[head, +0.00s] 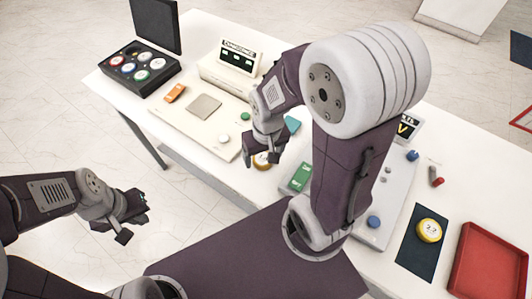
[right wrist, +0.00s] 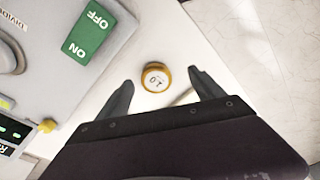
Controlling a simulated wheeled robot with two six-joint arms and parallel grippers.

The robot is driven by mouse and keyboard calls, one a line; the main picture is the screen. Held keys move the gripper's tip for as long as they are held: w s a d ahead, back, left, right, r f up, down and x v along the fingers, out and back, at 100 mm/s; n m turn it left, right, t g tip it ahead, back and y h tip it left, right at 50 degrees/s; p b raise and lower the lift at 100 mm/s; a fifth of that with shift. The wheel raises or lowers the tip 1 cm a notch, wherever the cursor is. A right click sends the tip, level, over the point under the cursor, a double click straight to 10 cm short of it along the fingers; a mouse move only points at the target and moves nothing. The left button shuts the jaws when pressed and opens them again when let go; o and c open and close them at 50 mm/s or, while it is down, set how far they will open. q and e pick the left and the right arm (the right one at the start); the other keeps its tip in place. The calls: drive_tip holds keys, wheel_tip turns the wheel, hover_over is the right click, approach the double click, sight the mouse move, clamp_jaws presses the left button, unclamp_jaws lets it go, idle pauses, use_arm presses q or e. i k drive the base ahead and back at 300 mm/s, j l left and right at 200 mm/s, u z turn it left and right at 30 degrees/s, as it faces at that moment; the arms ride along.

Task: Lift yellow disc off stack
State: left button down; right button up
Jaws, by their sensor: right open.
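A gold-rimmed disc (right wrist: 156,78) with a white face marked 10 lies on the white table in the right wrist view. In the head view this disc (head: 262,161) is partly hidden by my right gripper (head: 262,157). My right gripper's open fingers (right wrist: 160,77) lie on either side of the disc in the wrist view, with gaps on both sides; it is empty. Another yellow disc (head: 429,230), marked 2.2, sits on a dark mat (head: 413,256) at the right. I cannot tell whether either disc is stacked. My left gripper (head: 130,218) hangs off the table, apparently empty.
An open black case (head: 143,88) holds several coloured discs at the back left. An instrument with a display (head: 234,60) and a flat plate (head: 204,106) stand nearby. A green ON/OFF switch (right wrist: 90,33) lies close to the right gripper. A red tray (head: 492,262) is at far right.

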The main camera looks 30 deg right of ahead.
sight(428, 231)
drive_tip(key=z, duration=0.9)
drive_tip(key=k+l+z, duration=0.1)
drive_tip(key=z, duration=0.75)
drive_tip(key=l+z, duration=0.1)
drive_tip(key=z, duration=0.8)
drive_tip(key=l+z, duration=0.15)
drive_tip(key=z, duration=0.3)
drive_tip(key=k+j+u, duration=0.35)
drive_tip(key=k+j, duration=0.05)
drive_tip(key=k, duration=0.05)
